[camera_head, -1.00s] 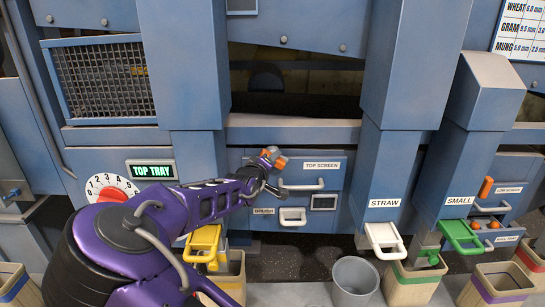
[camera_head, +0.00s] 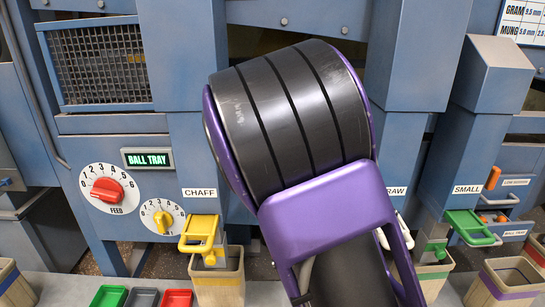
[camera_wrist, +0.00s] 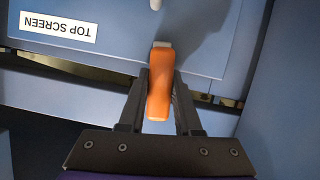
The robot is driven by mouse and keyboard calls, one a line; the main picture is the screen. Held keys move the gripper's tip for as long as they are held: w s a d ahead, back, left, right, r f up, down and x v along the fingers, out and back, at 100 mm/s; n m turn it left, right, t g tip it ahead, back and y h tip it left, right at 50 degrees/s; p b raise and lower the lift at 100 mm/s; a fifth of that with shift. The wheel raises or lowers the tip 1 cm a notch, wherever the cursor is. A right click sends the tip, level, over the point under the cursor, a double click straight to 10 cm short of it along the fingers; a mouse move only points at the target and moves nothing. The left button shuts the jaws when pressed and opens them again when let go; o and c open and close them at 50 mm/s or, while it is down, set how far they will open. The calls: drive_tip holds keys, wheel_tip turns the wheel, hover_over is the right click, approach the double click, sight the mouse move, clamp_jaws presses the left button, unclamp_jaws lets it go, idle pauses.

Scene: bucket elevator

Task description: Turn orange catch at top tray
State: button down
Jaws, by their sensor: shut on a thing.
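In the wrist view, the orange catch (camera_wrist: 159,88) stands lengthwise in the picture at the edge of a blue tray front (camera_wrist: 115,45). The white label TOP SCREEN (camera_wrist: 58,26) shows upside down on that front. My gripper (camera_wrist: 160,104) is shut on the catch, with one dark finger on each side of it. In the head view my own arm covers the top screen tray, its catch and my gripper.
A lit display (camera_head: 147,159) reads BALL TRAY, above a red feed knob (camera_head: 107,190) and a yellow knob (camera_head: 162,219). A yellow chaff handle (camera_head: 201,232) is left of my arm. A green handle (camera_head: 470,227) and another orange catch (camera_head: 493,178) are at right.

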drive_tip(key=shift+f+m+y+b, duration=0.15)
drive_tip(key=shift+m+y+b, duration=0.25)
drive_tip(key=shift+b, duration=0.25)
drive_tip(key=c, duration=0.6)
unclamp_jaws()
drive_tip(key=p+v, duration=0.7)
drive_tip(key=v, duration=1)
drive_tip(key=shift+s+r+p, duration=0.15)
drive_tip(key=shift+r+p, duration=0.05)
drive_tip(key=shift+p, duration=0.2)
drive_tip(key=shift+d, duration=0.1)
